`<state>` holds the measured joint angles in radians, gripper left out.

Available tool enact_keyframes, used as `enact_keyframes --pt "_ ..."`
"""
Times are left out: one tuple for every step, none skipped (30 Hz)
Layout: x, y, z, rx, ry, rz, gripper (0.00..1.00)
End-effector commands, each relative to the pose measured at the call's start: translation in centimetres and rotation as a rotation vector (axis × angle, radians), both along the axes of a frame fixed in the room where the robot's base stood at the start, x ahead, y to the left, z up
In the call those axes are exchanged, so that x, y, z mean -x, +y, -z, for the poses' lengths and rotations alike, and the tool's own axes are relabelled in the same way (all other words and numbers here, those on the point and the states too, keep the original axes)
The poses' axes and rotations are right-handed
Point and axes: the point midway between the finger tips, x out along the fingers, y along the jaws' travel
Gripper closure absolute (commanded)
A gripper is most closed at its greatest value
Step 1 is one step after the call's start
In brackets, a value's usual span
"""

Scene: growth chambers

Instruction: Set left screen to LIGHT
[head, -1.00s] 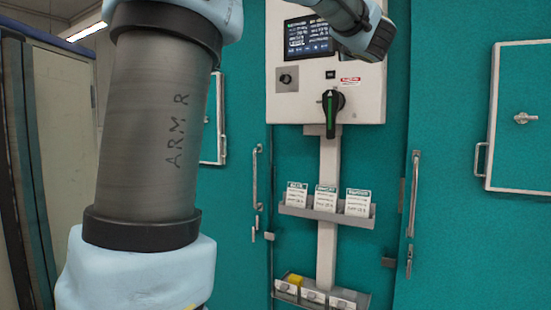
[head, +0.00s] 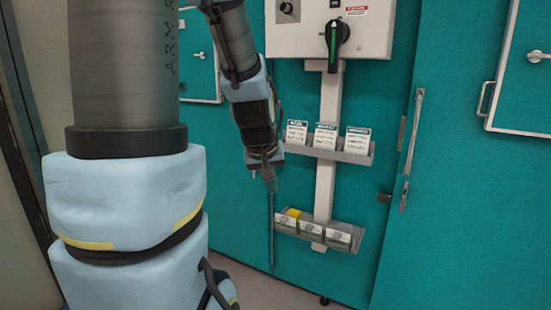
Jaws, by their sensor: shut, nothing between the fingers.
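The white control box (head: 300,40) is cut by the top edge of the head view; only its lower part shows. No screen is in view now. On the box are a small dark knob (head: 287,7) on a metal plate and a black rotary handle (head: 337,38) with a green stripe, standing nearly upright. My gripper (head: 270,182) points down, shut and empty, below the box's left side. In the picture it is just left of the card shelf and overlaps the teal door. It appears apart from the box; its distance from the door cannot be told.
A grey shelf (head: 325,151) with three white cards hangs on the white post (head: 326,190). A lower tray (head: 318,233) holds small labelled items and a yellow one. A teal door with a vertical handle (head: 412,135) is at right. Part of my arm blocks the left side.

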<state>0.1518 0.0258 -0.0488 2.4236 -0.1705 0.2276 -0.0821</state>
Motion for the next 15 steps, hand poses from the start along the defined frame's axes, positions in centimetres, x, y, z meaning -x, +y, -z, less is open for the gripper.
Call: enact_keyframes --pt "2.2 1.5 1.6 -0.039 0.069 0.022 1.00" --pt "3.4 2.2 2.3 -0.060 0.107 0.040 1.00" --pt "5.0 3.0 3.1 -0.084 0.153 0.061 1.00" --pt "6.0 3.6 3.7 -0.101 0.185 0.075 1.00" --pt "6.9 4.1 4.1 -0.114 0.211 0.086 1.00" --pt "7.9 4.7 4.6 -0.129 0.242 0.101 1.00" --pt "8.6 5.0 4.8 -0.137 0.261 0.108 1.00" --pt "9.0 5.2 5.0 -0.144 0.274 0.114 1.00" --pt "9.5 5.5 5.2 -0.151 0.289 0.122 1.00" --pt "9.8 5.6 5.3 -0.154 0.297 0.125 1.00" --pt "10.0 5.7 5.4 -0.155 0.303 0.127 1.00" --pt "10.1 5.7 5.4 -0.157 0.305 0.129 1.00" --pt "10.1 5.7 5.4 -0.157 0.306 0.130 1.00" --pt "10.1 5.7 5.4 -0.157 0.305 0.130 1.00" --pt "10.0 5.7 5.4 -0.157 0.305 0.129 1.00"
